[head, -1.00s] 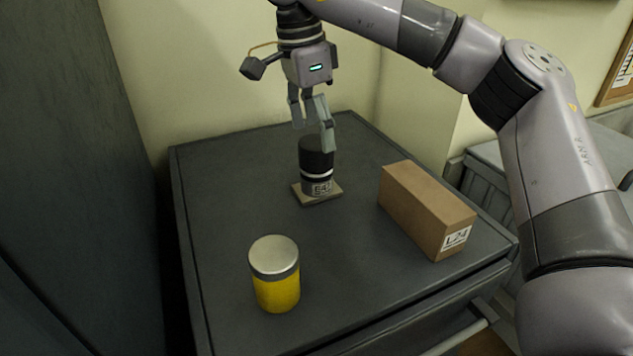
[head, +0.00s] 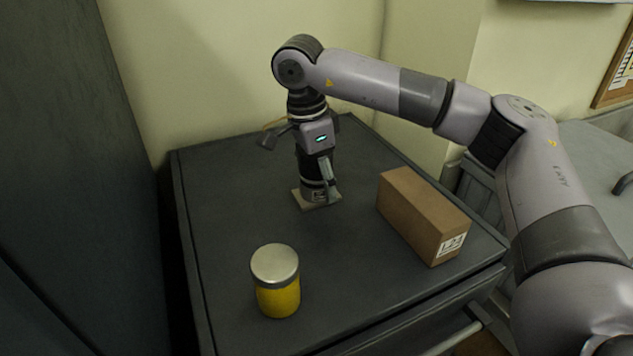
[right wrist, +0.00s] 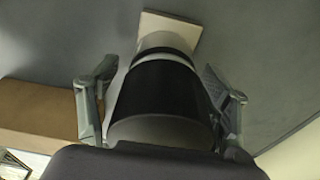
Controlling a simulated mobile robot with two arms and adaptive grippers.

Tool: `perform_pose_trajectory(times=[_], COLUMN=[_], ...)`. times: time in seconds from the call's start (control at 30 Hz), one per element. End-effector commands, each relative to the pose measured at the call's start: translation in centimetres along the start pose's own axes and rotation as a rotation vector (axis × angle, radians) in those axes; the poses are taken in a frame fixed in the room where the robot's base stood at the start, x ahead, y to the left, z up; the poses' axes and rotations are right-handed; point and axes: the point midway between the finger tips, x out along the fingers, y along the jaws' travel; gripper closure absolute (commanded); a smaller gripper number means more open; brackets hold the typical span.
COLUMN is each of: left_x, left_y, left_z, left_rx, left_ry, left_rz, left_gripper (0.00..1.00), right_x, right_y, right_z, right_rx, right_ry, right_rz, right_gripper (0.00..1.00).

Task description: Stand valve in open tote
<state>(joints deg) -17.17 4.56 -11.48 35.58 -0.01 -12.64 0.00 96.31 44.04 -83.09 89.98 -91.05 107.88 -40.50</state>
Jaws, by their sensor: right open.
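A black cylinder (head: 305,174) with a grey labelled lower band stands upright on a small beige plate (head: 321,204) on the dark cabinet top. It is the likely valve, but I cannot tell for sure. My right gripper (head: 318,186) has come down over it from above and hides much of it. In the right wrist view the open fingers (right wrist: 160,105) are on either side of the black cylinder (right wrist: 160,88), with a gap visible at least on the left. The beige plate (right wrist: 172,28) shows beyond it. I cannot make out an open tote. My left gripper is out of view.
A yellow jar with a silver lid (head: 276,280) stands at the front of the cabinet top (head: 225,220). A brown labelled box (head: 422,214) lies to the right. A tall dark panel (head: 85,180) rises at left. The left of the top is clear.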

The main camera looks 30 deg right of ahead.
Motion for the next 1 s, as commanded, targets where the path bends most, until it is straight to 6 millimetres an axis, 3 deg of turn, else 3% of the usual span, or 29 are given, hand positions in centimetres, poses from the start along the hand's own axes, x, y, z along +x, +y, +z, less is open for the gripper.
perform_pose_trajectory(times=[0.13,1.0], left_x=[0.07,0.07], left_y=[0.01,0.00], left_z=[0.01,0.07], left_rx=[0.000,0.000], left_ry=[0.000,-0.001], left_rz=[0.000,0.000], left_gripper=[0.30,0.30], right_x=[0.04,-0.01], right_y=[0.00,-0.01], right_z=[0.01,-0.04], right_rx=[0.000,0.001], right_ry=[0.000,0.001], right_rz=[0.000,0.000], right_gripper=[0.29,0.87])
